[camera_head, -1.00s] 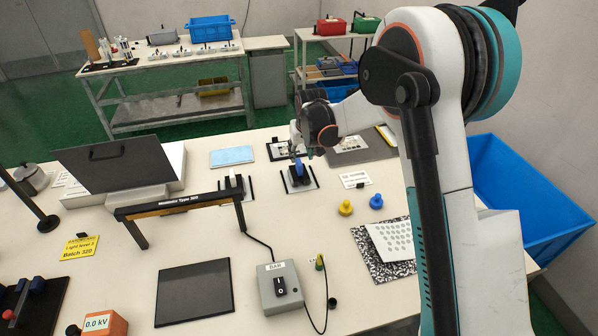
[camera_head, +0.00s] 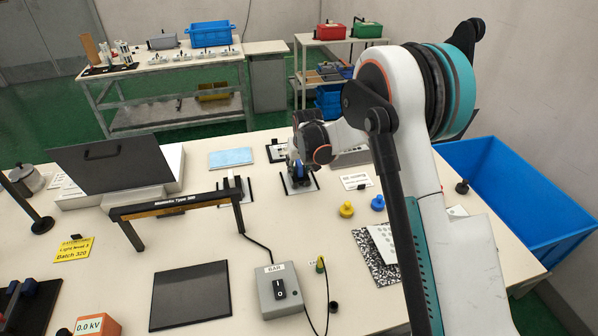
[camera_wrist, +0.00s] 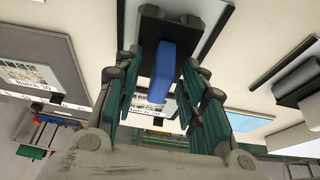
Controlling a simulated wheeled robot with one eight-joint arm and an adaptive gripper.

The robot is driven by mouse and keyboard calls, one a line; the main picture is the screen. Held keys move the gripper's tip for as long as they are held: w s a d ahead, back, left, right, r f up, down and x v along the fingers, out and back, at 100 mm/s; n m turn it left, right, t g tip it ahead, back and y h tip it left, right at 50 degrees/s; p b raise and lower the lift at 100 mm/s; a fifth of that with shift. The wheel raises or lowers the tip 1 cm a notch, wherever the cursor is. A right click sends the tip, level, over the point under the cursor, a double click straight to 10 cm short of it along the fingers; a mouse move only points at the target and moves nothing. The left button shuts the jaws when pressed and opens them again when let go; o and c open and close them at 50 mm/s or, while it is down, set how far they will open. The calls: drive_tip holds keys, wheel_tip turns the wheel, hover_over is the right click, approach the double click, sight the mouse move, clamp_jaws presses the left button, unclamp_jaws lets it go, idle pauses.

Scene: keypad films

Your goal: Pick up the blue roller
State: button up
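My gripper (camera_wrist: 160,80) is open, with one teal-padded finger on each side of the roller and gaps showing on both sides. In the head view my gripper (camera_head: 296,157) is low over the stand. Whether the fingertips touch the roller is hidden there.
A black-framed bridge (camera_head: 180,203) stands nearer. Yellow (camera_head: 346,209) and blue (camera_head: 378,202) knobs are to the right. A switch box (camera_head: 281,290) is in front.

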clamp_jaws()
drive_tip(key=shift+r, duration=0.1)
